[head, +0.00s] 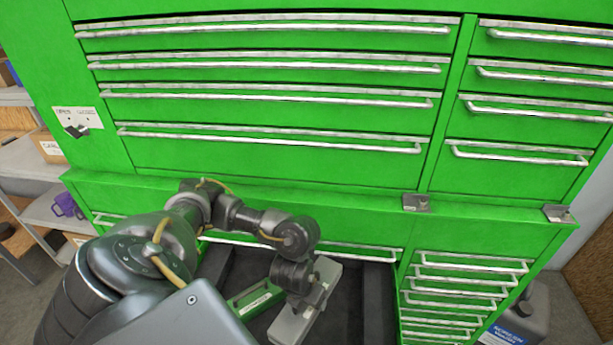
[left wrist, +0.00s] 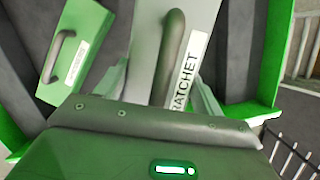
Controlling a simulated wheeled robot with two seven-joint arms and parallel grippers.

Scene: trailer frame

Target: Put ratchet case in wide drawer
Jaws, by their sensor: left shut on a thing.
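The ratchet case (head: 292,323) is a light grey box with a grey handle. In the left wrist view the case (left wrist: 148,60) shows its white RATCHET label. My left gripper (head: 311,293) is shut on this case. In the left wrist view the fingers of my left gripper (left wrist: 163,92) are at either side of the handle. The wide drawer (head: 375,300) is pulled open below, with a dark interior. The case is over or inside it; I cannot tell whether it touches the drawer floor. My right gripper is not in view.
A green labelled case (head: 255,297) with a handle lies in the drawer, left of the ratchet case. It also shows in the left wrist view (left wrist: 88,40). The drawer's right part looks bare. The green cabinet (head: 300,185) with closed drawers rises behind.

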